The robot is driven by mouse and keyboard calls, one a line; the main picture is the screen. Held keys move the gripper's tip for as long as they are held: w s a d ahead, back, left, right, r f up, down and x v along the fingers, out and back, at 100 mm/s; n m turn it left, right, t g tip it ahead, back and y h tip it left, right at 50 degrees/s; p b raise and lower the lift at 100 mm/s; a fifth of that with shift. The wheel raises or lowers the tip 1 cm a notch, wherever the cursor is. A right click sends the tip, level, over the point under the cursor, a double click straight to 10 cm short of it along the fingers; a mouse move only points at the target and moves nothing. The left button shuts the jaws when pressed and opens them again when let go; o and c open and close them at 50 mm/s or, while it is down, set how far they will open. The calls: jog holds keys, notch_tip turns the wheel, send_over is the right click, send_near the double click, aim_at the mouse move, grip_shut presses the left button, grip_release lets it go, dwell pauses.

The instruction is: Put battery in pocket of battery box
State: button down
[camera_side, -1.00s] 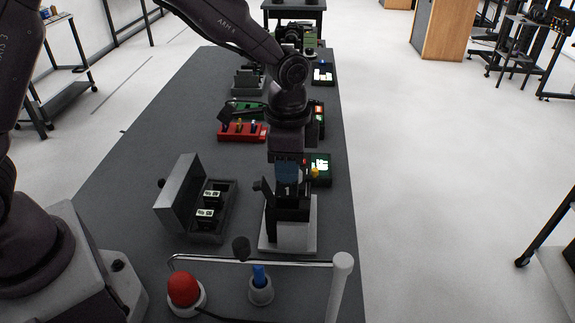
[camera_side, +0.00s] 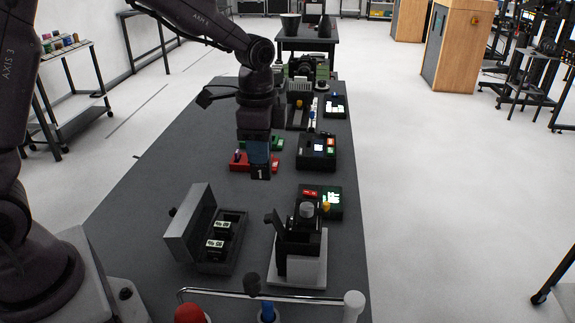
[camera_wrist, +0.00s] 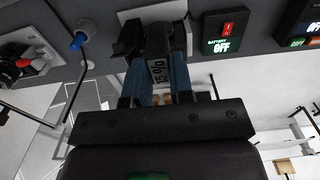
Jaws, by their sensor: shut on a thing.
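My gripper (camera_side: 260,156) hangs above the table, behind and left of the black device (camera_side: 301,240) on a white base. Its blue fingers are shut on a dark battery (camera_side: 261,173), whose end shows below the fingertips. In the wrist view the battery (camera_wrist: 157,69), with a white percent label, sits between the two fingers. The grey battery box (camera_side: 186,230) stands open with its lid tilted up, at the left of the device. Two batteries with white labels (camera_side: 220,234) lie in it. The gripper is apart from the box, higher and farther back.
A green-screen unit (camera_side: 332,203) reading OFF stands behind the device. A red block (camera_side: 240,161) and a black button unit (camera_side: 316,150) are farther back. A bent metal rod (camera_side: 225,291) with a white post crosses the front. The table left of the box is clear.

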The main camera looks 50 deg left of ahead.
jog(key=s+a, duration=0.3)
jog(key=a, duration=0.7)
notch_tip(320, 180, down, 9)
jog(key=shift+d, duration=0.2)
jog(key=shift+f, duration=2.9)
jog(key=shift+f, duration=1.65)
jog(key=c, duration=0.9)
grip_release()
